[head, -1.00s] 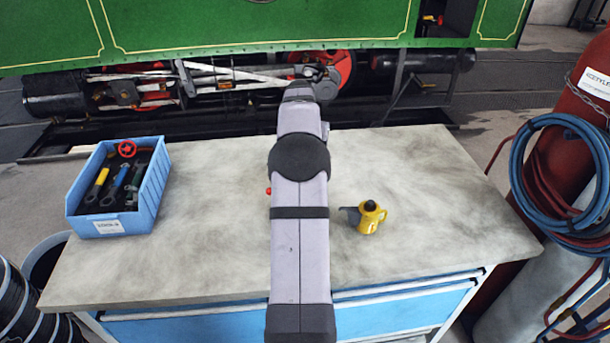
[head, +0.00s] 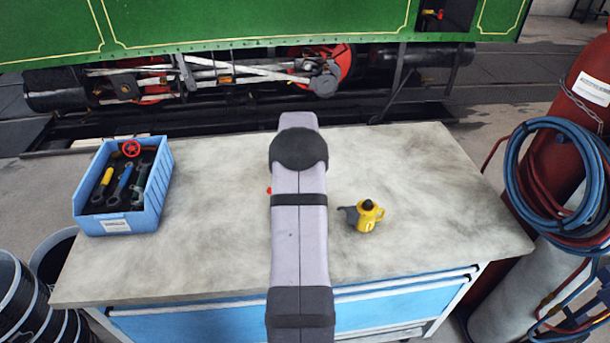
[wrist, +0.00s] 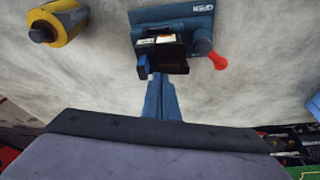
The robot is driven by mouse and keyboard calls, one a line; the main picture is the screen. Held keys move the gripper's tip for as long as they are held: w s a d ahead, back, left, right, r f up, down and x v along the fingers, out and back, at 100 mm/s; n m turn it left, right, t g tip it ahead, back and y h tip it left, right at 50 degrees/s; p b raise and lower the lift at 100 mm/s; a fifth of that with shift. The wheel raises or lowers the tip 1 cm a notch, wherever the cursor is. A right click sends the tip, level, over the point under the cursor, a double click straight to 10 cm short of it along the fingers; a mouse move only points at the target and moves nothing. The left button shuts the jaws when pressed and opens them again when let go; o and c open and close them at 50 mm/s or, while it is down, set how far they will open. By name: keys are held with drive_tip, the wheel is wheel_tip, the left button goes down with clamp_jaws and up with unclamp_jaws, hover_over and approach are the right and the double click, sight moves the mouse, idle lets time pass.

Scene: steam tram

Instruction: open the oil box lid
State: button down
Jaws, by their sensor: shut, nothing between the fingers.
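The oil box (wrist: 175,22) shows in the wrist view as a dark blue box with a small label, standing on the bench. A lever with a red knob (wrist: 218,60) sticks out at its right side. In the head view only the red knob (head: 269,190) shows, because my arm hides the rest. My gripper (wrist: 157,80) is shut and empty, its narrow blue fingers close against the dark part of the box. I cannot tell whether they touch it. The dark part carries a white and orange label; how far the lid stands open is unclear.
A yellow oil can (head: 366,215) stands right of my arm. A blue tool bin (head: 146,210) is at the bench's left. Hoses (head: 515,170) and a red gas cylinder (head: 580,112) stand beyond the right edge. The green tram is behind the bench, which has bare room (head: 430,190).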

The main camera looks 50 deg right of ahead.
drive_tip(key=shift+s+a, duration=0.1)
drive_tip(key=shift+a, duration=0.1)
drive_tip(key=shift+a+f+m+b, duration=0.1)
drive_tip(key=shift+a+m+b, duration=0.05)
drive_tip(key=shift+m+b, duration=0.35)
idle(0.4)
drive_tip(key=shift+a+f+m+g+b, duration=0.1)
drive_tip(key=shift+a+m+g+b, duration=0.25)
drive_tip(key=shift+m+b, duration=0.45)
drive_tip(key=m+b, duration=0.1)
drive_tip(key=a+m+g+b, duration=0.1)
drive_tip(key=m, duration=0.1)
drive_tip(key=m+b, duration=0.1)
drive_tip(key=shift+a+g, duration=0.25)
drive_tip(key=shift+g, duration=0.1)
drive_tip(key=m, duration=0.1)
drive_tip(key=a+m, duration=0.1)
drive_tip(key=m, duration=0.1)
drive_tip(key=shift+w+g, duration=0.2)
drive_tip(key=shift+g, duration=0.2)
drive_tip(key=m, duration=0.2)
drive_tip(key=a+m+g, duration=0.1)
drive_tip(key=shift+w+r+m, duration=0.2)
drive_tip(key=shift+w+m, duration=0.1)
drive_tip(key=shift+w, duration=0.05)
drive_tip(key=shift+w+a+p, duration=0.25)
drive_tip(key=shift+w+p, duration=0.05)
drive_tip(key=shift+w, duration=0.15)
